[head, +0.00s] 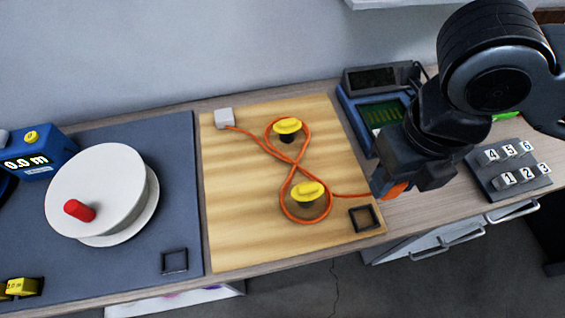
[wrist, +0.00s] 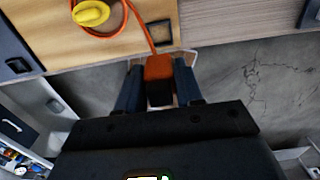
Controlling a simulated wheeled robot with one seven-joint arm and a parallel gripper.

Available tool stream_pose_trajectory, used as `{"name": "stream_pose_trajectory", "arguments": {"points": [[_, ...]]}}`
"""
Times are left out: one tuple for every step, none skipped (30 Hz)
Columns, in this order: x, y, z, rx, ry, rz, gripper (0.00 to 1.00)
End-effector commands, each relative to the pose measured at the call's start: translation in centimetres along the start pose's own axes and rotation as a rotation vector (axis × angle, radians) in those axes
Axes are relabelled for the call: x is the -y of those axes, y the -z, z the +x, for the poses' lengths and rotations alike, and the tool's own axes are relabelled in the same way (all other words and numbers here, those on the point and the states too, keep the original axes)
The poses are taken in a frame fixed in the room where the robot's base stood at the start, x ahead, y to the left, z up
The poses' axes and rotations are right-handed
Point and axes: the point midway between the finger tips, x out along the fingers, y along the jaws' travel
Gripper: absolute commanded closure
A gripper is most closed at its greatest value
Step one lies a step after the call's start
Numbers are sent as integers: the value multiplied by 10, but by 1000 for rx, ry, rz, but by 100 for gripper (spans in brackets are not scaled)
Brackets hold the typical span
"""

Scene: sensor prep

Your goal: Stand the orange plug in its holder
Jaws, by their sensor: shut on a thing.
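My gripper (head: 388,186) is shut on the orange plug (head: 398,190), at the right edge of the wooden board. In the wrist view the plug (wrist: 158,67) sits between the two fingers of my gripper (wrist: 158,78), with a dark end toward the palm. An orange cable (head: 350,195) runs from it to the board. The holder, which looks like a small black square frame (head: 365,218), lies at the board's front right corner. It also shows in the wrist view (wrist: 160,32), just beyond the plug. The plug is apart from it.
The cable crosses in a figure eight around two yellow-topped posts (head: 287,126) (head: 308,191) and reaches a pale block (head: 224,118). A similar black frame (head: 174,261) is on the grey mat (head: 120,270). A blue device (head: 375,105) and a numbered rack (head: 510,170) stand right.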

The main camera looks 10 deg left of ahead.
Motion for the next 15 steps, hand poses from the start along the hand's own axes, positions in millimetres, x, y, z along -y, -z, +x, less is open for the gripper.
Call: {"name": "stream_pose_trajectory", "arguments": {"points": [[0, 0, 0, 0, 0, 0, 94], [0, 0, 0, 0, 0, 0, 94], [0, 0, 0, 0, 0, 0, 94], [0, 0, 0, 0, 0, 0, 94], [0, 0, 0, 0, 0, 0, 94], [0, 0, 1, 0, 0, 0, 94], [0, 0, 1, 0, 0, 0, 94], [0, 0, 2, 0, 0, 0, 94], [0, 0, 4, 0, 0, 0, 94], [0, 0, 5, 0, 0, 0, 94], [0, 0, 6, 0, 0, 0, 94], [0, 0, 8, 0, 0, 0, 94], [0, 0, 10, 0, 0, 0, 94], [0, 0, 11, 0, 0, 0, 94], [0, 0, 13, 0, 0, 0, 94]]}}
